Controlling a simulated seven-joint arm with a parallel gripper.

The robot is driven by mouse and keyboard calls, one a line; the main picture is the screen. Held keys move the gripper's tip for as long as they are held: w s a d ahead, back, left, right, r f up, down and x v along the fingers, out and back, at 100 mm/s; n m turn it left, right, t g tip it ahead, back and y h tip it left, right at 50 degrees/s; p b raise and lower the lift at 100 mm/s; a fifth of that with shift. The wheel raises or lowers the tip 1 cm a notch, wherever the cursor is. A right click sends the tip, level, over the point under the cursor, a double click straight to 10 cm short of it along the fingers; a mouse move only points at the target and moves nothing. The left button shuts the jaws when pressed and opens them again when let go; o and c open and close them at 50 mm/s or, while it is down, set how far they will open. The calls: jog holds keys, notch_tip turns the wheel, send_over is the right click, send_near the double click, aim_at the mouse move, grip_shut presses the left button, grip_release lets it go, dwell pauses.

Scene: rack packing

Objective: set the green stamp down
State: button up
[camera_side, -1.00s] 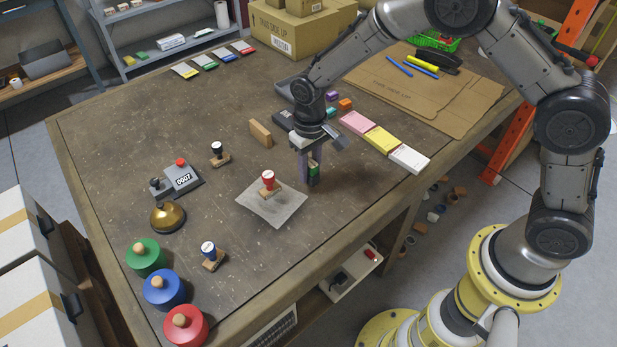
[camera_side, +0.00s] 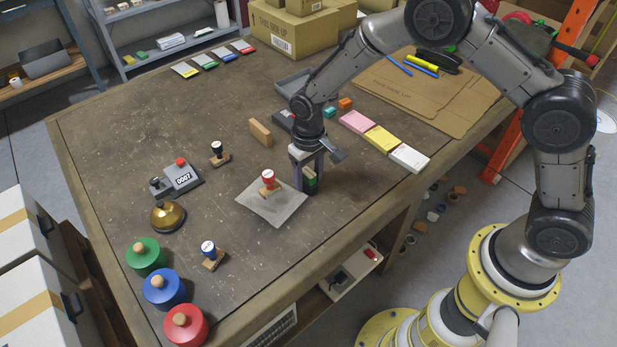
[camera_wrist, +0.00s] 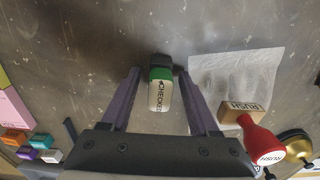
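The green stamp (camera_side: 310,178) is at the right edge of the grey sheet in the side view. It looks upright, with its lower end at the tabletop; contact is hard to make out. In the wrist view, the green stamp (camera_wrist: 161,90) shows its white "CHECKED" label, green band and dark part. My gripper (camera_side: 309,182) is low around the stamp. In the wrist view, the gripper fingers (camera_wrist: 159,74) stand either side of it with a narrow gap on each side. The fingers partly hide the stamp in the side view.
The red RUSH stamp (camera_side: 268,181) stands on the grey sheet (camera_side: 271,211), close left of my gripper. A black stamp (camera_side: 218,152), blue stamp (camera_side: 209,254) and brass bell (camera_side: 168,216) are further left. Pink, yellow and white pads (camera_side: 381,139) lie to the right.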

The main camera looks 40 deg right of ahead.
notch_tip(320, 180, up, 12)
jog(key=shift+f, duration=0.15)
jog(key=shift+r, duration=0.65)
notch_tip(320, 180, up, 8)
jog(key=t, duration=0.1)
send_over(310, 171)
jog(key=s+d, duration=0.4)
jog(key=s, duration=0.1)
jog(key=s+d+r+t, duration=0.1)
jog(key=s+d+r, duration=0.1)
jog(key=s, duration=0.5)
jog(key=s+d+r+t, duration=0.2)
jog(key=s+d, duration=0.1)
jog(key=s, duration=0.4)
jog(key=s+d+r+t, duration=0.1)
jog(key=s+d+r, duration=0.1)
jog(key=s, duration=0.5)
jog(key=shift+s+d+r, duration=0.3)
jog(key=shift+r, duration=0.05)
jog(key=shift+s+f+t, duration=0.2)
jog(key=shift+s+t, duration=0.1)
jog(key=shift+s, duration=0.2)
jog(key=shift+c, duration=1.1)
